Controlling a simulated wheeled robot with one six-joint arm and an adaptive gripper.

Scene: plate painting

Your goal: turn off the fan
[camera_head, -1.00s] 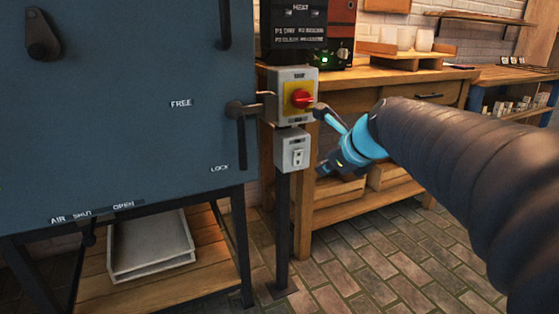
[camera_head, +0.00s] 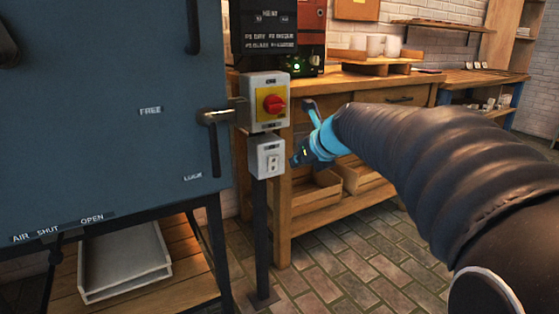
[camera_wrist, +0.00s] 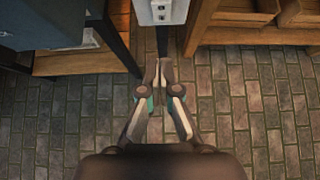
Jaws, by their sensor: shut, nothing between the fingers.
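A grey switch box (camera_head: 257,163) with a small white rocker switch (camera_head: 271,163) on its front is mounted on a dark post, below a box with a red rotary knob (camera_head: 273,104) on a yellow plate. In the head view my gripper (camera_head: 296,160) is just right of the lower box; whether it touches cannot be told. In the wrist view my gripper (camera_wrist: 161,64) is shut and empty, its tips pointing toward the switch box (camera_wrist: 153,12) at the top. No fan is seen; which switch belongs to it is unclear.
A blue-grey kiln-like cabinet (camera_head: 100,110) with a protruding dark handle (camera_head: 214,145) stands left of the switches. A wooden workbench (camera_head: 345,90) with wooden boxes below is behind. Brick floor (camera_head: 350,260) is open in front.

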